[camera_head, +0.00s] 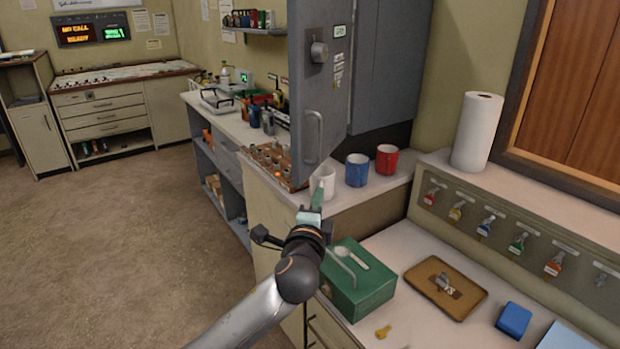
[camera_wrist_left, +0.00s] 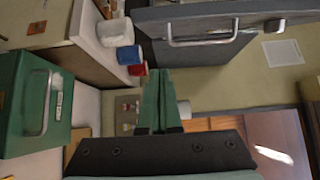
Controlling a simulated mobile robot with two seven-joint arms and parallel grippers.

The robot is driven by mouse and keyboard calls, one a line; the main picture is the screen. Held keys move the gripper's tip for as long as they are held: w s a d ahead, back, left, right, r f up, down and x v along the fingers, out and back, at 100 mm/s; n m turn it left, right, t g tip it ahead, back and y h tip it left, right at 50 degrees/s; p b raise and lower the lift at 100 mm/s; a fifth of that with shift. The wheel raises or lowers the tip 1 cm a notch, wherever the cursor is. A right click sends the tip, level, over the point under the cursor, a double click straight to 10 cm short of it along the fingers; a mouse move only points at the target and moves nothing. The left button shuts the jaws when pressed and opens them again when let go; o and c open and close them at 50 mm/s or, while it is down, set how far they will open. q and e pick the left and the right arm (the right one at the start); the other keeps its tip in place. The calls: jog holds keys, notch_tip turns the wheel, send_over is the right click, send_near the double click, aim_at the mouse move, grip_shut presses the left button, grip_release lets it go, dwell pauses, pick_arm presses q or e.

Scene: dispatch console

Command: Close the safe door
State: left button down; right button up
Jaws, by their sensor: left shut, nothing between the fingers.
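The grey safe door (camera_head: 318,100) stands swung open at upper centre, with a dial and a bar handle on its face. The grey safe body (camera_head: 388,60) is on the wall behind it, to the right. The door and its handle also show at the top of the left wrist view (camera_wrist_left: 205,32). My left gripper (camera_head: 316,199) is shut and empty, pointing up just below the door's lower edge and apart from it. Its fingers are pressed together in the left wrist view (camera_wrist_left: 155,98). My right gripper is not in view.
White (camera_head: 322,182), blue (camera_head: 357,171) and red (camera_head: 387,159) mugs stand on the shelf under the safe, close to my gripper. A green metal box (camera_head: 372,293), a brown tray (camera_head: 446,288) and a blue box (camera_head: 513,320) sit on the lower counter. Open floor lies left.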

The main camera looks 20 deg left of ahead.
aim_at(306, 176)
pick_arm(q)
jog(key=w+a, duration=0.1)
jog(key=w, duration=0.1)
jog(key=w+a+p, duration=0.1)
jog(key=w+a, duration=0.1)
jog(key=w, duration=0.1)
jog(key=w+a, duration=0.2)
jog(key=w, duration=0.1)
jog(key=shift+w, duration=0.15)
jog(key=shift+a, duration=0.1)
dwell(0.4)
